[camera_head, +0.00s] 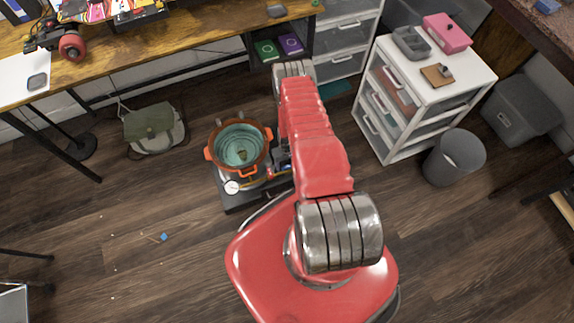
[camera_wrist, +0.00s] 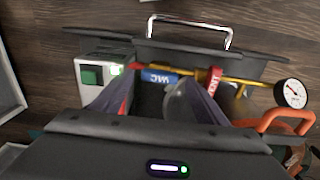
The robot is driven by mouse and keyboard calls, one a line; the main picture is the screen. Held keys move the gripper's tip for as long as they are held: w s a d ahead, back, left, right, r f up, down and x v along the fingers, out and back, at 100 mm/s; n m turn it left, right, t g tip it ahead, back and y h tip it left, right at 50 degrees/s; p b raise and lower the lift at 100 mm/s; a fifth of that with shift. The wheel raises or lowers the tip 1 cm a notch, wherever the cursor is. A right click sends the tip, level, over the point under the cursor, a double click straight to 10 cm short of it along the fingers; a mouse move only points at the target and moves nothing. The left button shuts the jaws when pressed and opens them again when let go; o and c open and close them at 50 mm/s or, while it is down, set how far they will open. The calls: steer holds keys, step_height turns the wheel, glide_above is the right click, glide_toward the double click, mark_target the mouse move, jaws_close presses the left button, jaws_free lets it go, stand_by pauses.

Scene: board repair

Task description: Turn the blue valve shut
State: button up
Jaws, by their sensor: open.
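The blue valve handle (camera_wrist: 160,78), marked VAC, shows in the wrist view above the middle, lying roughly along the brass pipe (camera_wrist: 245,81). A red handle (camera_wrist: 214,80), marked VENT, stands across the pipe to its right. My gripper (camera_wrist: 155,98) is open, its two blurred fingers spread below and to either side of the blue handle. Nothing is seen held between them. A pale round blurred shape shows near the right finger. In the head view the blue handle and the fingertips are hard to make out beside my arm.
An orange pot (camera_head: 213,137) stands on a dark base (camera_head: 236,205) left of my arm. A pressure gauge (camera_wrist: 291,94) is at the pipe's right end. A white drawer unit (camera_head: 440,80) and bin (camera_head: 453,158) stand right.

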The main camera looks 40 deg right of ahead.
steer(key=shift+f, duration=0.55)
steer(key=shift+c, duration=0.2)
